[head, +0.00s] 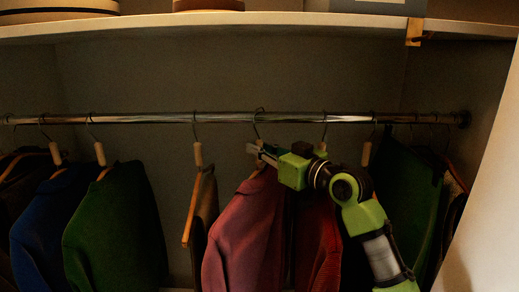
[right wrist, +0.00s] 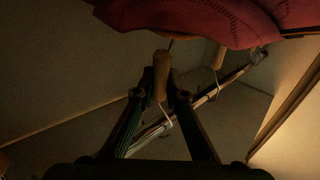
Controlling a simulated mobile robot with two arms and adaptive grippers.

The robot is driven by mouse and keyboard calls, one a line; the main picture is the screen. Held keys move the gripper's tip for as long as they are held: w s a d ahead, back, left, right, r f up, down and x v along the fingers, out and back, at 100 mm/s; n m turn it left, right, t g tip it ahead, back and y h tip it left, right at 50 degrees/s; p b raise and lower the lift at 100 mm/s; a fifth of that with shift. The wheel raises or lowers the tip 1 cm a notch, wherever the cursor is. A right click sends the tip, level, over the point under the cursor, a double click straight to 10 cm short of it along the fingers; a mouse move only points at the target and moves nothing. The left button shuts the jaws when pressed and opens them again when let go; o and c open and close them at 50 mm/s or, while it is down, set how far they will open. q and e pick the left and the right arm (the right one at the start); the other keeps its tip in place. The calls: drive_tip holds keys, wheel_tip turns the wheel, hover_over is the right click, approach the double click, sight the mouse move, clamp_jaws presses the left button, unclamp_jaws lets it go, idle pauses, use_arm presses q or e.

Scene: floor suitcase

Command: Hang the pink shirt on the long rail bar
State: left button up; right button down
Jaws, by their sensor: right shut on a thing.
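The pink shirt (head: 238,235) hangs on a wooden hanger below the long rail bar (head: 160,118), near the middle of the head view. My right gripper (head: 262,155) is shut on the neck of this hanger, just under the bar. In the right wrist view the fingers close on the wooden hanger neck (right wrist: 162,75), and the bar (right wrist: 203,101) runs behind it. The hanger's wire hook (head: 258,118) reaches up to the bar and its top shows above it; I cannot tell whether the bar bears its weight. My left gripper is out of view.
A green garment (head: 115,225) and a blue one (head: 48,225) hang at the left. A bare-looking wooden hanger (head: 190,215) is left of the pink shirt. A red garment (head: 328,255) hangs close at its right, partly behind my arm. A shelf (head: 200,24) spans above.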

drive_tip(key=shift+f, duration=0.15)
drive_tip(key=c, duration=2)
unclamp_jaws()
drive_tip(key=shift+o, duration=0.2)
drive_tip(key=shift+f, duration=0.15)
